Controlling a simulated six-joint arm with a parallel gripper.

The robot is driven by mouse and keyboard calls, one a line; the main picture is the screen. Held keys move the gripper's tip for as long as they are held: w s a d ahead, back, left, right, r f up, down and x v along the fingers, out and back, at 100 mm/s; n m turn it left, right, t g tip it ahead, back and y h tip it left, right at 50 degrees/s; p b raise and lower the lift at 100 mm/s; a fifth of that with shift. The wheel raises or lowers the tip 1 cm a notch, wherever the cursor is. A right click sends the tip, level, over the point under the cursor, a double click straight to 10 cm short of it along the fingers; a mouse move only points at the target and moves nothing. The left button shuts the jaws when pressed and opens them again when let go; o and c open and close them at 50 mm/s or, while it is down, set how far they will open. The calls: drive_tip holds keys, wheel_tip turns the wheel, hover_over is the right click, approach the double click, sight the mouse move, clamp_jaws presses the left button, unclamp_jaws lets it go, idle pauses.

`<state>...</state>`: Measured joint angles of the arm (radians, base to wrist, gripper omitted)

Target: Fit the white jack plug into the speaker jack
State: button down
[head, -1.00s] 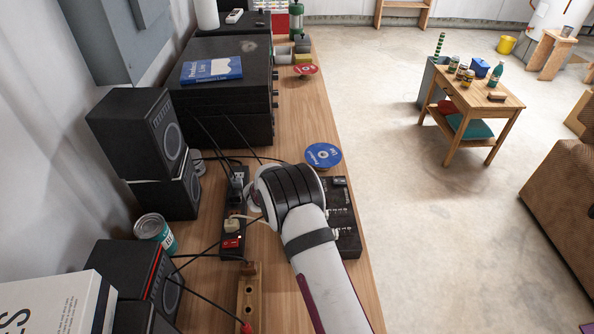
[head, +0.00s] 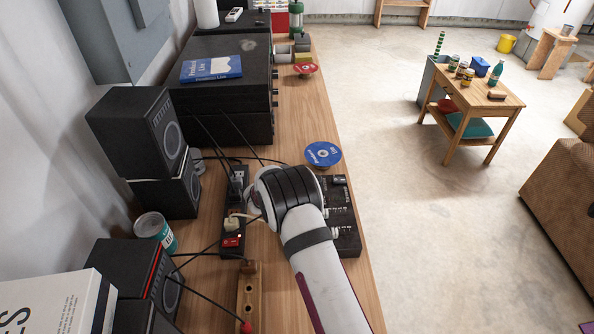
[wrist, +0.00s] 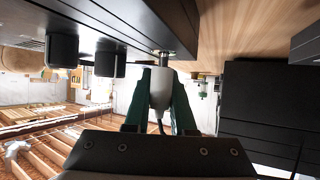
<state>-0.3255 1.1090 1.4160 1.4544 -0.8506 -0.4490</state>
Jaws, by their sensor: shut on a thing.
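In the wrist view, my gripper (wrist: 161,78) is shut on the white jack plug (wrist: 160,92), with one green finger on each side of its body. A thin dark cable trails from the plug's rear between the fingers. The plug's short metal tip (wrist: 163,62) points at a dark panel (wrist: 190,25) and meets a brassy round fitting at its edge. I cannot tell whether the tip is inside it or only against it. In the head view, my own wrist and arm hide the fingertips and the plug.
Two dark knobs (wrist: 62,50) stick out beside the plug. A power strip (head: 234,205) with plugs and a red switch lies left of my arm. A black box with switches (head: 345,220) is at its right. Speakers (head: 138,135), a can (head: 155,230) and loose cables crowd the left.

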drive_tip(key=shift+f, duration=0.25)
drive_tip(key=shift+f, duration=0.2)
drive_tip(key=c, duration=0.7)
unclamp_jaws()
drive_tip(key=shift+f, duration=0.1)
drive_tip(key=shift+s, duration=0.1)
drive_tip(key=v, duration=1.5)
drive_tip(key=shift+s+a+r, duration=0.15)
drive_tip(key=shift+s+r, duration=0.1)
